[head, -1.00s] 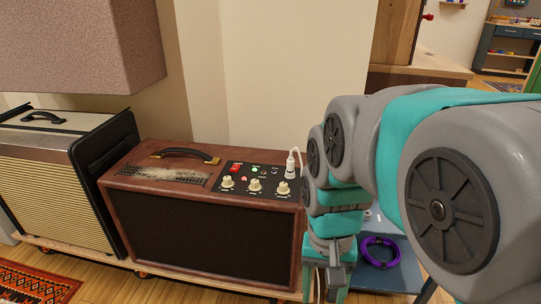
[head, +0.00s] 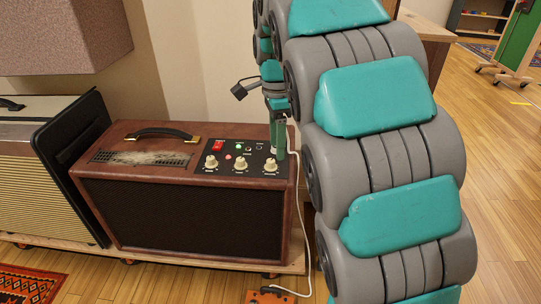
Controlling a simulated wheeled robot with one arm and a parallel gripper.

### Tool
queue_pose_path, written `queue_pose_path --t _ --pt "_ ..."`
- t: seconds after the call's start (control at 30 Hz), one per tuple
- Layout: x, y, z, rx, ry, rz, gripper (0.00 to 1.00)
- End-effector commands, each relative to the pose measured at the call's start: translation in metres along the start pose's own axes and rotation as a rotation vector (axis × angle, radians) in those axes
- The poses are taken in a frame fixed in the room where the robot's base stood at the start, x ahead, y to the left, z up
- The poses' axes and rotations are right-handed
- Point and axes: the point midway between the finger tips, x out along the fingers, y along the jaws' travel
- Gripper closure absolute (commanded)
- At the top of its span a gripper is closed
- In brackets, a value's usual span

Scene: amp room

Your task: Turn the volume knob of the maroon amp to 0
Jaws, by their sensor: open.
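The maroon amp (head: 150,180) stands on a low wooden platform, its dark control panel (head: 205,172) on the right of its top. Three cream knobs sit in a row: left (head: 211,162), middle (head: 241,164) and right (head: 270,166). Their labels and pointer marks are too small to read, so I cannot tell which is volume. My gripper (head: 279,154) is open and points down at the panel's right end, just behind and right of the right knob. Its fingers overlap the jack area in the picture; whether they touch anything is unclear.
A red switch (head: 217,146) and small lights sit behind the knobs. A white cable (head: 297,210) runs down the amp's right side toward an orange pedal (head: 268,296). A cream amp (head: 30,160) stands at left, and a pinkish box (head: 60,35) hangs above.

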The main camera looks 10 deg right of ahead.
Motion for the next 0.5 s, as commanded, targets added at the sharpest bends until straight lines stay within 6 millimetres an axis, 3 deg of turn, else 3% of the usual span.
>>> queue_pose_path --t 0.03,0.2,0.5 --pt "0.000 -0.013 0.001 0.051 -0.001 -0.001 0.41" --pt "-0.004 -0.036 0.005 0.172 -0.005 -0.009 0.41" --pt "0.008 -0.039 0.006 0.200 -0.006 -0.008 0.41"
